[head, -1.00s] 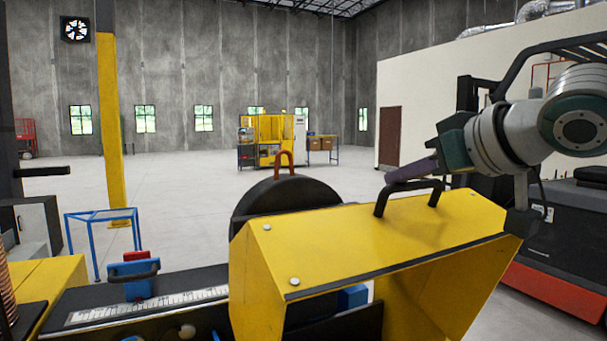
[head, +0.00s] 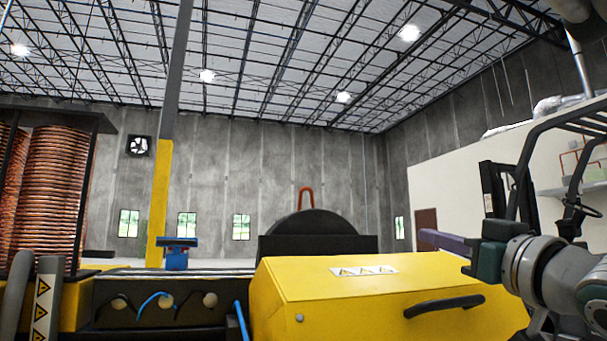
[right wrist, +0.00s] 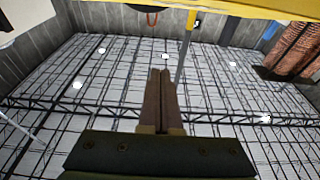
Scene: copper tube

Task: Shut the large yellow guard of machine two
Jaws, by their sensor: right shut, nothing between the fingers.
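The large yellow guard (head: 380,295) fills the lower middle of the head view. Its face with a black handle (head: 443,306) is toward me, and a warning label (head: 364,271) is above the handle. It looks swung down; its lower edge is out of view, so I cannot tell if it is fully seated. My right gripper (head: 428,239) is shut and empty, above the guard's right part and off the handle. In the right wrist view its fingers (right wrist: 161,74) are together, apart from a yellow edge (right wrist: 230,7) at the top. My left gripper is out of view.
A black round housing (head: 318,232) with a red-orange hook stands behind the guard. The machine bed with a blue clamp (head: 177,257) lies to the left. Copper coils (head: 48,185) stand at far left. A forklift (head: 548,160) is behind my right arm.

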